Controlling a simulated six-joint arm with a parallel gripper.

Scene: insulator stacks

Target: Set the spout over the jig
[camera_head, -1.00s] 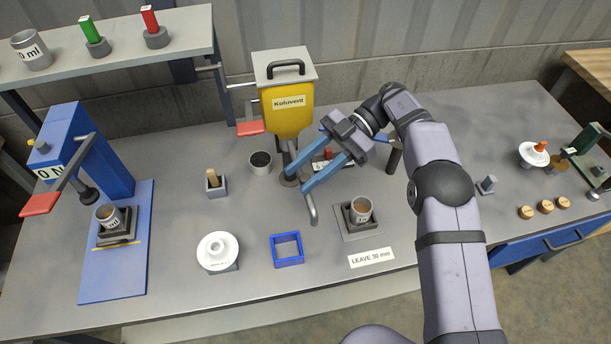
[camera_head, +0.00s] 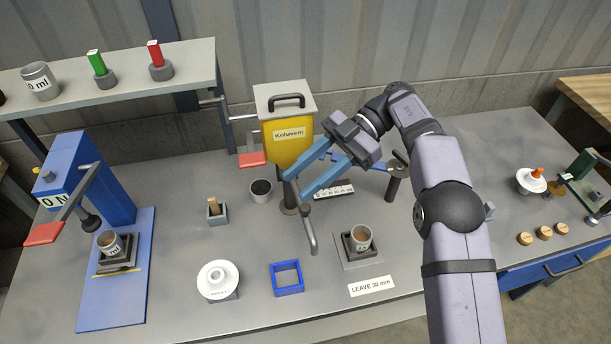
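The spout (camera_head: 312,239) is a grey bent pipe at the dark post in front of the yellow hopper (camera_head: 284,145) marked "Koluvent". Its free end points toward the front and stands to the left of the jig, not above it. The jig (camera_head: 347,258) is a dark square holder on a grey plate, with a cup (camera_head: 361,236) of brown contents upright in it. My gripper (camera_head: 296,187) has two long blue fingers, apart, with nothing seen between them. The fingertips are close to the top of the post and the spout's inner end; whether they touch cannot be told.
A blue square frame (camera_head: 287,291) and a white disc part (camera_head: 217,291) lie in front. A dark-filled cup (camera_head: 261,196) stands left of the post. A dark post with a handle (camera_head: 393,185) stands right, beside a scale strip (camera_head: 334,191). A blue press (camera_head: 95,185) is at left.

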